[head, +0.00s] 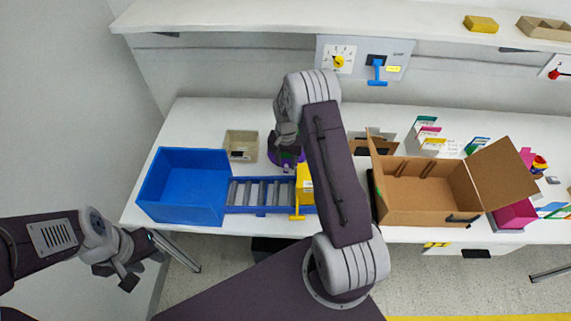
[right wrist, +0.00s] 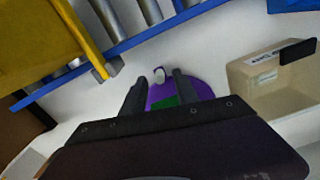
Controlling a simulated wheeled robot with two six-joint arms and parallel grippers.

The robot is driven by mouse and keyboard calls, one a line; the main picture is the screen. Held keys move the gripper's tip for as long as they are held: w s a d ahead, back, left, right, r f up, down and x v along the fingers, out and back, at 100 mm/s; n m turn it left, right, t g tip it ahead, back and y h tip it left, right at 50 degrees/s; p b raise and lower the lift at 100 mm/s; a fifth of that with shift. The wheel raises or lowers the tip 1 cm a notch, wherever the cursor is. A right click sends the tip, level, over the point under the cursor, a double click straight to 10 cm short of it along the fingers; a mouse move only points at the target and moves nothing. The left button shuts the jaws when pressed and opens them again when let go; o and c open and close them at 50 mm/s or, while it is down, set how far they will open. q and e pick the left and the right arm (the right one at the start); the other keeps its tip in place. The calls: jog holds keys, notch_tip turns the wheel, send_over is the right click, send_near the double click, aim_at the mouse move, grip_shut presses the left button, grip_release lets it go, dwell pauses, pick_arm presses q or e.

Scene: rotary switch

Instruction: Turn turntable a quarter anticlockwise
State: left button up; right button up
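The turntable is a purple disc with a green patch (right wrist: 190,93), and a light grey peg (right wrist: 159,75) stands up near its edge. In the head view only a purple sliver of the turntable (head: 273,157) shows, the rest hidden under my right arm. My right gripper (right wrist: 158,84) is over the disc with its two dark fingers apart. The peg shows between the fingertips; I cannot tell how deep between them it is. My left gripper (head: 122,272) hangs off the table's front left, away from everything; its fingers are too small to read.
A blue bin (head: 185,187) and a roller conveyor (head: 260,193) with a yellow part (head: 305,185) lie in front of the turntable. A beige box (head: 241,145) stands left of it. An open cardboard box (head: 425,200) is to the right.

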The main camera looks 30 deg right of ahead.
jog(key=shift+f, duration=1)
grip_shut()
dwell(0.7)
